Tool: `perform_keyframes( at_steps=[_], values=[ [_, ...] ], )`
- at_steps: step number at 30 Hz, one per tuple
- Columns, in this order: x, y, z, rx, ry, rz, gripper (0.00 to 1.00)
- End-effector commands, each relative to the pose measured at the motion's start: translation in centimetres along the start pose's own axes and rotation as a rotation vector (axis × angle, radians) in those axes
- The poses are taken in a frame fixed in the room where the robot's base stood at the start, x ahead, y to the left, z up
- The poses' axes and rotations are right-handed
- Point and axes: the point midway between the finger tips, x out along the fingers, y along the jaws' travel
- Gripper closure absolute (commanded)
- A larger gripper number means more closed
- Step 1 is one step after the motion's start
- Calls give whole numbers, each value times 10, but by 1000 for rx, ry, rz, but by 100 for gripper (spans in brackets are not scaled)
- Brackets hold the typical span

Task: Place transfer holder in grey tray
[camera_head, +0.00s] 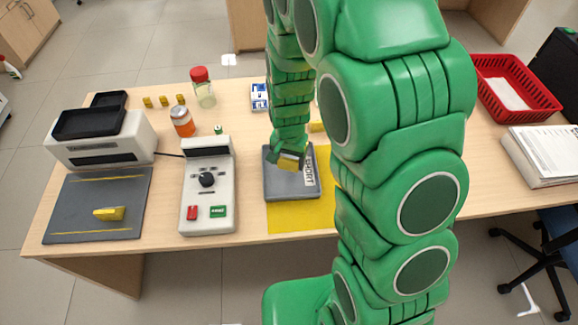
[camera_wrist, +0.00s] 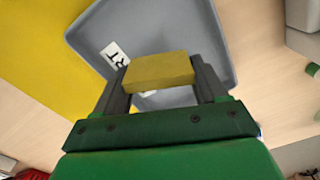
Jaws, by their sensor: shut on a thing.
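My gripper (camera_head: 288,155) is shut on a yellow block, taken as the transfer holder (camera_head: 290,164). In the wrist view the holder (camera_wrist: 160,72) sits between the two dark fingers of my gripper (camera_wrist: 162,84). The grey tray (camera_head: 276,187) lies on the counter with a white label ending in "RT" or "SHORT" on its floor. The holder is over the tray's far half; whether it touches the floor I cannot tell. The tray (camera_wrist: 185,30) also fills the wrist view behind the holder. My arm hides part of the tray's surroundings.
The tray stands partly on a yellow mat (camera_head: 300,222). To its left is a white console (camera_head: 207,190), then a dark mat (camera_head: 75,195) with another yellow piece (camera_head: 109,213). Jars, small yellow blocks, a red basket (camera_head: 510,85) and papers (camera_head: 545,150) stand farther off.

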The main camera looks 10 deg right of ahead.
Motion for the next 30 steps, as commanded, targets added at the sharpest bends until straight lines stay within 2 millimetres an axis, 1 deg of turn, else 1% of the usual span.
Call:
perform_keyframes(
  at_steps=[5,12,15,27,28,30],
  values=[
    [8,0,0,0,2,-1,59],
    [32,0,1,-1,-2,1,59],
    [38,0,0,-1,-1,0,59],
    [41,0,0,0,1,-1,59],
    [42,0,0,0,1,-1,27],
    [41,0,0,-1,2,-1,16]
  ],
)
